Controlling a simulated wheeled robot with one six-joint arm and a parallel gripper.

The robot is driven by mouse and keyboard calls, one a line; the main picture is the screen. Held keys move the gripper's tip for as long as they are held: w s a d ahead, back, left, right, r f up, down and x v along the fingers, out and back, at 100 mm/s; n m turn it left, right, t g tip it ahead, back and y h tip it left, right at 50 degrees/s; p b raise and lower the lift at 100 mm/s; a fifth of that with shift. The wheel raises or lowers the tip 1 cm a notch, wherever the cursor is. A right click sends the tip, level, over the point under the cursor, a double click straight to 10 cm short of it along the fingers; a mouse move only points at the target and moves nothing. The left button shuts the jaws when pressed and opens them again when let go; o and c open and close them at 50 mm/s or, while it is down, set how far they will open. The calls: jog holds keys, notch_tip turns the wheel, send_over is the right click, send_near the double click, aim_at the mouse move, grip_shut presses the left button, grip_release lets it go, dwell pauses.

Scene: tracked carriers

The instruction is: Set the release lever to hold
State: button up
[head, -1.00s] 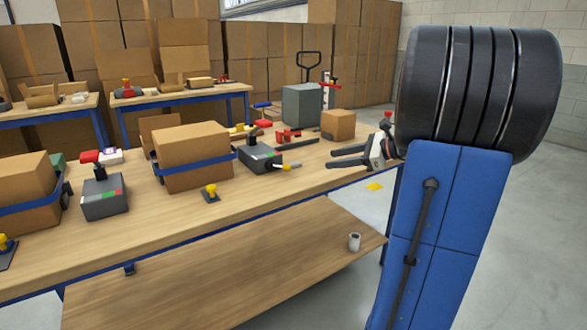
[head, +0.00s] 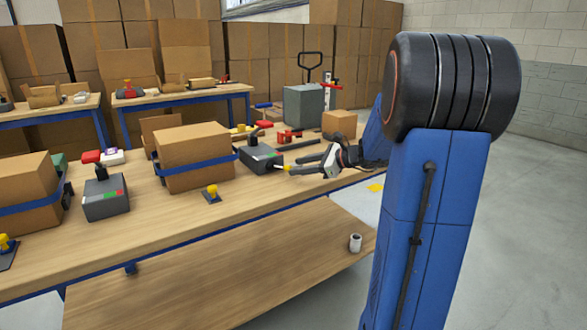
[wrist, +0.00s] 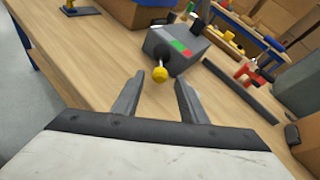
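A grey control box (head: 262,160) stands on the near workbench, with a green and red label that shows in the wrist view. A lever with a yellow ball knob (wrist: 160,74) sticks out of its front towards my gripper. My gripper (head: 294,165) is open and empty, just right of this knob in the head view. In the wrist view my gripper's (wrist: 159,80) fingertips lie either side of the knob; I cannot tell whether it is between them or just beyond. No contact is visible. The label's markings are too small to read.
A strapped carton (head: 195,160) and a small yellow-knobbed device (head: 211,193) are on the bench (head: 150,235). A dark bar (wrist: 240,88) and red clamp (wrist: 249,73) lie behind the gripper's right side.

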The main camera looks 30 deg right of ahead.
aim_at(292, 167)
jog(key=shift+x, duration=1.55)
grip_shut()
